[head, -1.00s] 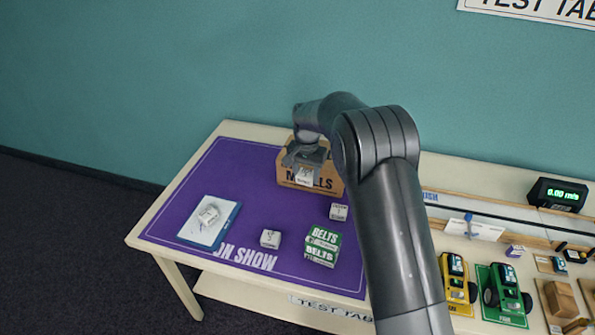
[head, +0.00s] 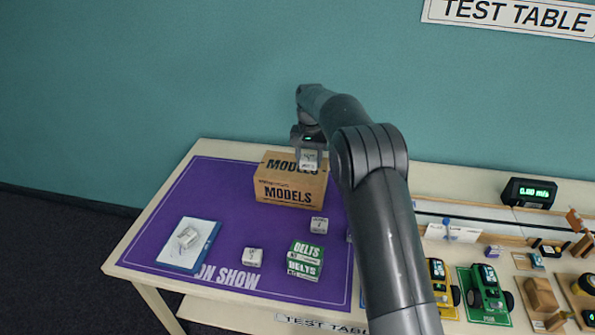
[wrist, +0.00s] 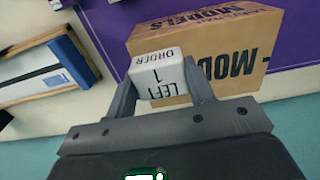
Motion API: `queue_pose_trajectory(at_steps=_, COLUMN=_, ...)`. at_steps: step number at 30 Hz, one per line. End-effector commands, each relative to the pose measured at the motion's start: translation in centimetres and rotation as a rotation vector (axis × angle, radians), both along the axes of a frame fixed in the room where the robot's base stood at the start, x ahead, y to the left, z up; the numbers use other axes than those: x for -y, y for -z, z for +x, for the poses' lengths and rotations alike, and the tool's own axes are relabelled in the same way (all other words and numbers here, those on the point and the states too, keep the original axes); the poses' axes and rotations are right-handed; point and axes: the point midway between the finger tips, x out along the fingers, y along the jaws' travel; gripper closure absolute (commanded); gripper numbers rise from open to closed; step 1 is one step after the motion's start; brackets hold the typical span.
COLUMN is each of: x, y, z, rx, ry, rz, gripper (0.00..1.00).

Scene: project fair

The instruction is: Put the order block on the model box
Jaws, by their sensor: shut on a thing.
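The model box (head: 288,195) is a brown cardboard carton marked MODELS at the back of the purple mat; it also fills the upper middle of the wrist view (wrist: 228,62). My gripper (head: 309,152) is shut on the order block (head: 309,161), a small white block. In the wrist view the block (wrist: 158,78) sits between the fingers and reads ORDER, 1, LEFT. It overlaps the box's back right part in the head view and looks raised above it; the exact gap is unclear.
Green BELTS boxes (head: 305,260) stand at the front. A track and toy trucks (head: 487,290) are at right.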

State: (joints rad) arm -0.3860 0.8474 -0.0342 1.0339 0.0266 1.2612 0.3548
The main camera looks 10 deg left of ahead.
Motion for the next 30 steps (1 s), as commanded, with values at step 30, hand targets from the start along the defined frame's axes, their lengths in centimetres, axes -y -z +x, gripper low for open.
queue_pose_trajectory(at_steps=30, x=-3.5, y=6.5, z=0.5, rx=0.000, ry=0.000, rz=0.000, gripper=0.51)
